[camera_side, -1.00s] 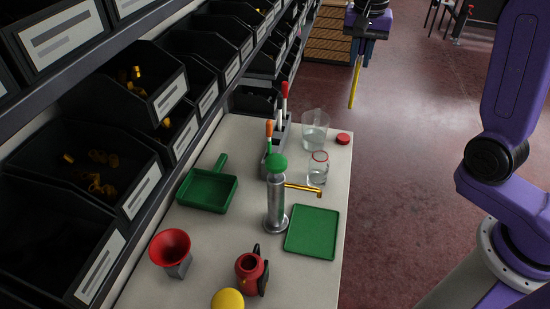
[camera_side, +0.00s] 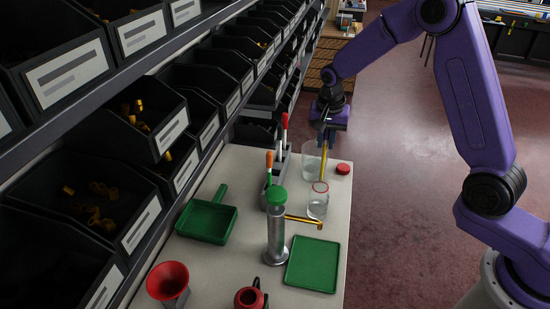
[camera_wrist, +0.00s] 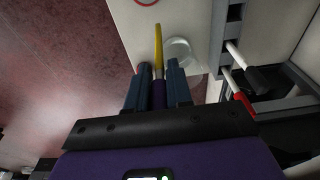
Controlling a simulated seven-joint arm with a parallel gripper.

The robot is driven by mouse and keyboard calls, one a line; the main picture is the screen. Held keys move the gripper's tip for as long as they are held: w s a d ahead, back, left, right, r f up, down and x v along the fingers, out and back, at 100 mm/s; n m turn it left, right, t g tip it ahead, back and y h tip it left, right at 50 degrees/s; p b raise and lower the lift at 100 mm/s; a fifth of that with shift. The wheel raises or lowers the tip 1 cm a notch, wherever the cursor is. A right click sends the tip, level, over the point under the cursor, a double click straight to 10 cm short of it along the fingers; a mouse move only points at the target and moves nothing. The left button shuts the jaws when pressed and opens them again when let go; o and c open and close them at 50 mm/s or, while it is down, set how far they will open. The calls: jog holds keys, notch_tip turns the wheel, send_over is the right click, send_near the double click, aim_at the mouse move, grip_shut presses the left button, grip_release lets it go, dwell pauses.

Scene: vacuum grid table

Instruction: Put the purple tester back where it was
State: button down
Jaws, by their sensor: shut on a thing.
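My gripper (camera_side: 324,124) is above the far end of the table, beside the rack. It is shut on the purple tester, whose purple handle (camera_wrist: 158,94) sits between the fingers in the wrist view. The tester's yellow shaft (camera_side: 323,160) points down and overlaps the clear beaker (camera_side: 309,161) in the side view. I cannot tell whether its tip is inside the beaker or beside it. The grey rack (camera_side: 279,165) stands left of the beaker, holding tools with orange, white and red parts. It also shows at the right in the wrist view (camera_wrist: 217,45).
A red-rimmed jar (camera_side: 318,204) and a red lid (camera_side: 343,168) stand near the beaker. A metal dispenser (camera_side: 276,240) with a green cap, a green tray (camera_side: 312,265) and a green scoop (camera_side: 207,221) are nearer. Shelves of black bins (camera_side: 140,120) line the left.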

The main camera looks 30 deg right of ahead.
jog(key=w+a+f, duration=0.1)
jog(key=w+a, duration=0.9)
notch_tip(320, 180, down, 6)
dwell(0.4)
jog(key=shift+f, duration=0.15)
jog(key=c, duration=1)
grip_release()
jog(key=r, duration=0.8)
jog(key=s+a+r, duration=0.1)
jog(key=r, duration=0.3)
jog(key=shift+r, duration=0.1)
